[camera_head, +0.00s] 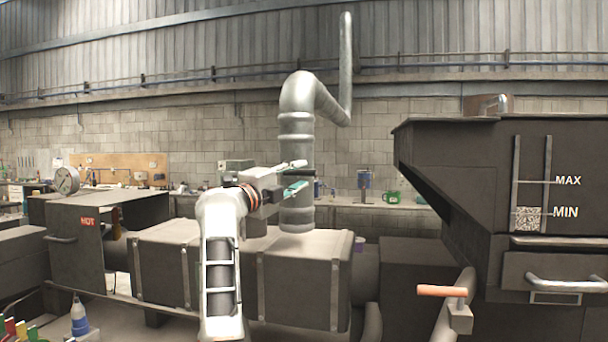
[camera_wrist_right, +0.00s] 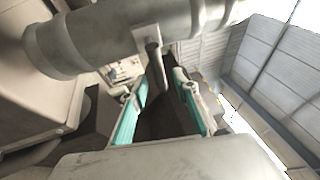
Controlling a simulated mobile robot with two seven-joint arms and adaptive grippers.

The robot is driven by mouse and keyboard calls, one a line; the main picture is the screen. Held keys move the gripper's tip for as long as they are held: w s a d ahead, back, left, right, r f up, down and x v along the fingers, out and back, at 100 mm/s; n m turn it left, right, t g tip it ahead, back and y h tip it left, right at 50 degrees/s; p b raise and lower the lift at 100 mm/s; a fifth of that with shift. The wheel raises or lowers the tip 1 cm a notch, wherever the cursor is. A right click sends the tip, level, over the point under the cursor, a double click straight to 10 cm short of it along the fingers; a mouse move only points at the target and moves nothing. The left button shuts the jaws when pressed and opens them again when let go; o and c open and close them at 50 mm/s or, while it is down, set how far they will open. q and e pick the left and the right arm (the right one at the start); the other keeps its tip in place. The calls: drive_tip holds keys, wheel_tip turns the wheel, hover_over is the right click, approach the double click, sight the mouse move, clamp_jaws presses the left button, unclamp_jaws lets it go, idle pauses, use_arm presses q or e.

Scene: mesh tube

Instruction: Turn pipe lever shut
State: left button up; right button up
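A small lever (camera_wrist_right: 153,58) with a light plate and a dark rod sticks out from the pipe (camera_wrist_right: 125,30) in the right wrist view. My right gripper (camera_head: 297,176) is open beside the pipe's lower part, its teal-padded fingers pointing at it. In the wrist view the right gripper (camera_wrist_right: 163,108) has its fingers apart, with the lever's rod toward the gap between them. Whether a finger touches the rod I cannot tell. My left gripper is not in view.
The dark housing (camera_head: 300,290) lies below my right arm. A dark hopper (camera_head: 470,170) with MAX and MIN marks stands at right. An orange-handled lever (camera_head: 441,291) sits on a pipe at lower right. A bottle (camera_head: 79,318) stands at lower left.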

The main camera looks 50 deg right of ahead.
drive_tip(key=shift+v, duration=2.05)
